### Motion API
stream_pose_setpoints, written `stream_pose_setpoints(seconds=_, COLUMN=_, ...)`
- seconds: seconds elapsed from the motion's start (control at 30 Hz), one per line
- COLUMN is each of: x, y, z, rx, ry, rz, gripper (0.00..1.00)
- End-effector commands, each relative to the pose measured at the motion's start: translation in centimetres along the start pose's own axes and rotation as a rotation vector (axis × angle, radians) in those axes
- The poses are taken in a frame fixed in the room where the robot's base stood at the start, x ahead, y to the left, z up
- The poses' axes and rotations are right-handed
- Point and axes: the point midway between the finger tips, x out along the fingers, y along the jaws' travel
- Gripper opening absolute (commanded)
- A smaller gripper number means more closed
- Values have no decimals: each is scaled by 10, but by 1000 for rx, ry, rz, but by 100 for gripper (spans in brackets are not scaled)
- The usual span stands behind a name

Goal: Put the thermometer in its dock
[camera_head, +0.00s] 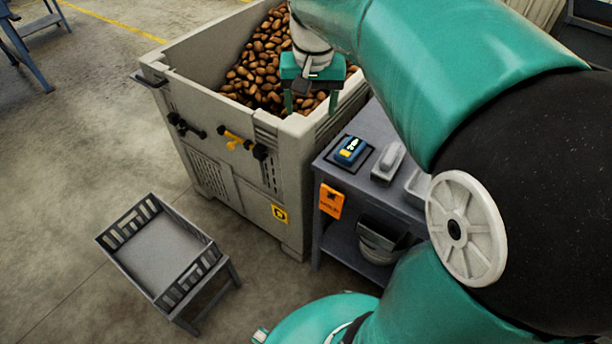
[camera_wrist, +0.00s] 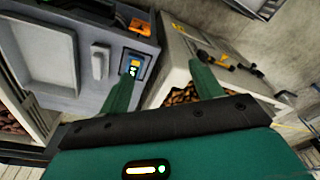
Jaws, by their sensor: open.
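A blue handheld device with a yellow part and a small display, which looks like the thermometer (camera_head: 351,149), lies on a dark square base (camera_head: 333,158) on the grey bench. I cannot tell for sure whether this base is the dock, or whether the device is seated in it. In the wrist view the thermometer (camera_wrist: 131,64) shows just beyond the tip of the left finger. My gripper (camera_head: 311,102) is open, with nothing between its fingers. In the head view it is over the near right part of the potato bin, left of the thermometer and apart from it.
The large bin (camera_head: 233,168) full of potatoes (camera_head: 262,68) stands against the bench (camera_head: 327,172). A pale grey block (camera_head: 388,160) and a shallow tray (camera_wrist: 47,55) lie beside the thermometer. A low slatted stand (camera_head: 163,255) is on the floor.

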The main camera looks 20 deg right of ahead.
Motion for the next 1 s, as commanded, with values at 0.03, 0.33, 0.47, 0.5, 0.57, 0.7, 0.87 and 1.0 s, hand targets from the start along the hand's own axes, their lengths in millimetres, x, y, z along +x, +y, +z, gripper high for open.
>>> stream_pose_setpoints(seconds=0.03, x=-8, y=-4, z=19, rx=-38, ry=35, rz=-4, gripper=65)
stream_pose_setpoints(seconds=0.33, x=-16, y=-12, z=117, rx=-264, ry=229, rz=-54, gripper=65)
stream_pose_setpoints(seconds=0.47, x=-8, y=-11, z=150, rx=-347, ry=300, rz=-82, gripper=65)
stream_pose_setpoints(seconds=0.5, x=-6, y=-11, z=158, rx=-366, ry=317, rz=-90, gripper=65)
stream_pose_setpoints(seconds=0.57, x=-3, y=-10, z=166, rx=-389, ry=336, rz=-98, gripper=65)
stream_pose_setpoints(seconds=0.7, x=1, y=-10, z=174, rx=-412, ry=355, rz=-107, gripper=65)
stream_pose_setpoints(seconds=0.87, x=2, y=-10, z=174, rx=-413, ry=355, rz=-107, gripper=65)
stream_pose_setpoints(seconds=1.0, x=1, y=-10, z=174, rx=-412, ry=355, rz=-106, gripper=65)
